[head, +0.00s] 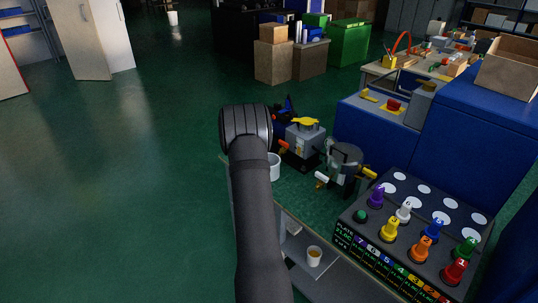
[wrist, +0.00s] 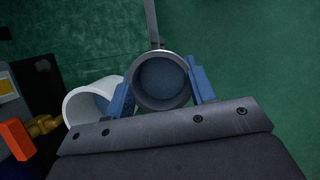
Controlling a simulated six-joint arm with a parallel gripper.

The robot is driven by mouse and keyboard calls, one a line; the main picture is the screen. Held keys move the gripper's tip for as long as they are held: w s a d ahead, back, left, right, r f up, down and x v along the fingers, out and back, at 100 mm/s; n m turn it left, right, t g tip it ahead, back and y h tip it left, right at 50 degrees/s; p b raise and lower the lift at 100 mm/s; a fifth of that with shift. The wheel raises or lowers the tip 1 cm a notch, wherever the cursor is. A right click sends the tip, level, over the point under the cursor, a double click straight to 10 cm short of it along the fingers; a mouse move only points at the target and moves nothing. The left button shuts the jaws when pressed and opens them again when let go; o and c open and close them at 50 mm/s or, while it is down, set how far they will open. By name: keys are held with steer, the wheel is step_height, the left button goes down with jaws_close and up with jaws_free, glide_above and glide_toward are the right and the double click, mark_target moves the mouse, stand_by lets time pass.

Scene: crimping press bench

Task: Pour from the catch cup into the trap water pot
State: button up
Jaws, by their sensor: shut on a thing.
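In the wrist view, my gripper (wrist: 162,88) is shut on a round grey cup, which I take as the catch cup (wrist: 138,97), with its blue fingers on either side. I look into its mouth; the inside is dark blue, and I cannot tell how much it holds. A white pot, which I take as the trap water pot (wrist: 76,106), is just left of the gripper, partly behind the left finger. Its inside looks bluish grey. The white pot also shows in the head view (head: 275,168), partly behind my arm. My gripper and the held cup are hidden there.
A grey machine with a yellow lever (head: 304,138) and a dark round device (head: 345,165) stand close right of the white pot. A panel with coloured knobs (head: 415,225) is at front right. A small cup (head: 314,256) sits on a lower shelf. Green floor is clear on the left.

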steer(key=w+a+r+n+t+h, duration=0.1)
steer(key=w+a+r+n, duration=0.1)
steer(key=w+r+n, duration=0.15)
steer(key=w+a+r+n+t, duration=0.1)
steer(key=w+a+r+n, duration=0.15)
steer(key=w, duration=0.25)
steer(key=w+d+r+n+t, duration=0.2)
steer(key=w+d+n, duration=0.4)
steer(key=w, duration=0.3)
steer(key=shift+d+r+t, duration=0.25)
steer(key=shift+r+t, duration=0.1)
steer(key=shift+t, duration=0.05)
steer(key=shift+y, duration=0.3)
steer(key=shift+s+t, duration=0.3)
steer(key=shift+s, duration=0.05)
steer(key=shift+s+d+r+m+t+y, duration=0.1)
steer(key=shift+s+d+m+t+y, duration=0.15)
steer(key=shift+s+t, duration=0.7)
steer(key=shift+s+d+r+m+t+y, duration=0.1)
steer(key=shift+s+d+m+t+y, duration=0.3)
steer(key=shift+t, duration=1.05)
steer(key=shift+s+r+m+t+y, duration=0.15)
steer(key=shift+s+t, duration=0.65)
steer(key=shift+t, duration=0.4)
steer(key=shift+s+f+t, duration=0.1)
steer(key=shift+f+t, duration=0.15)
steer(key=shift+t, duration=0.65)
stand_by(0.7)
